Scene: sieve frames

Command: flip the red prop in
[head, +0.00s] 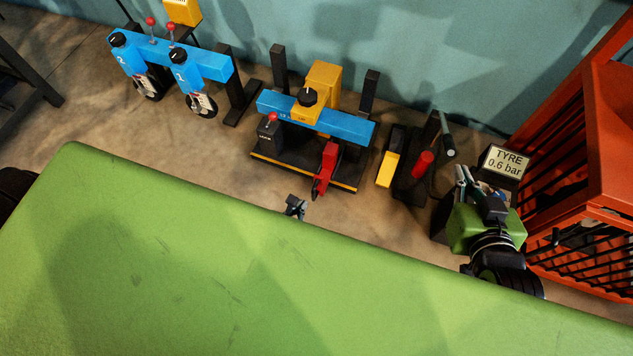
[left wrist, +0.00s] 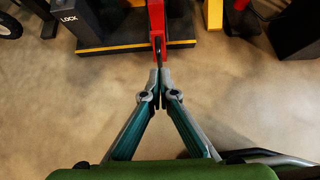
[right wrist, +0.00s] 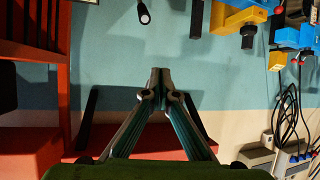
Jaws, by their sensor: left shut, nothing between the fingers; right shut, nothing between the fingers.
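The red prop (head: 327,164) stands tilted at the front of the middle rig, by its black base with a yellow front edge (head: 300,172); its lower end is dark. In the left wrist view the red prop (left wrist: 156,18) is at the top centre. My left gripper (head: 294,206) is shut and empty, in front of the base. Its fingertips (left wrist: 160,76) appear just short of the prop's dark end; I cannot tell if they touch. My right gripper (head: 466,178) is shut and empty at the right, by the tyre sign; its fingertips (right wrist: 159,76) point towards the wall.
A blue beam (head: 316,118) with a yellow block and black knob crosses the rig. A black LOCK box (head: 269,133) with a red-topped lever stands left. A yellow block (head: 388,169) and red cylinder (head: 422,164) stand right. An orange rack (head: 600,190) is far right.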

